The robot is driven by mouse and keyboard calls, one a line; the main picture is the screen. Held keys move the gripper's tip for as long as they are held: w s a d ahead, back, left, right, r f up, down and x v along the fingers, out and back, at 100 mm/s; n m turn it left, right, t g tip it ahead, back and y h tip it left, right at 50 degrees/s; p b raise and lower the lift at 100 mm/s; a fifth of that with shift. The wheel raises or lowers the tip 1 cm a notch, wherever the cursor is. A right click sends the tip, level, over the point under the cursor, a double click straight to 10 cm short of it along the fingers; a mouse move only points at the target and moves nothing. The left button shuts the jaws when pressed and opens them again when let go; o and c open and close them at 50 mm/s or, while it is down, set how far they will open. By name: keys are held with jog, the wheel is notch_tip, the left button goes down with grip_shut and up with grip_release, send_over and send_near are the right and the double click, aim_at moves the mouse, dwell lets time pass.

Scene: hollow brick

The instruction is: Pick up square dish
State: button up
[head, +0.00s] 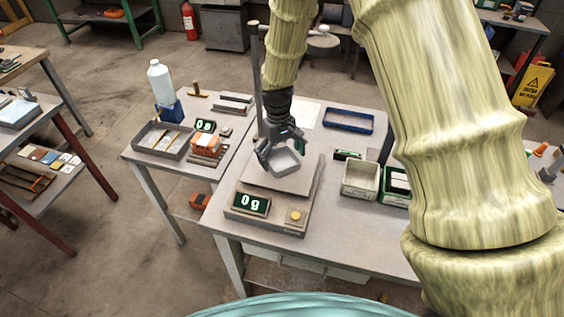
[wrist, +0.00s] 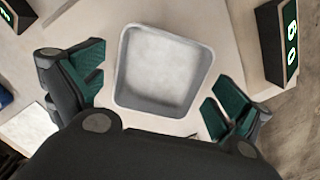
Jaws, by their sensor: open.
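The square dish (head: 286,163) is a small, shallow grey dish with rounded corners. It sits on the flat plate of a scale (head: 262,206) whose display reads 0 g. In the wrist view the dish (wrist: 163,70) looks empty, with its open top facing me. My gripper (head: 278,155) is open directly over the dish in the head view. In the wrist view the two green-padded fingers of my gripper (wrist: 160,95) are spread on the left and right of the dish. I see gaps between both fingers and its walls. Part of the dish is hidden behind my fingers in the head view.
A metal post (head: 256,80) rises behind the scale. To the right stand a pale box (head: 360,180) and a green box (head: 396,186); a blue tray (head: 348,121) lies farther back. On the left table are a grey tray (head: 163,140) and a white bottle (head: 160,82).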

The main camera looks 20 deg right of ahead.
jog(key=shift+f, duration=0.25)
dwell(0.4)
jog(key=c, duration=1)
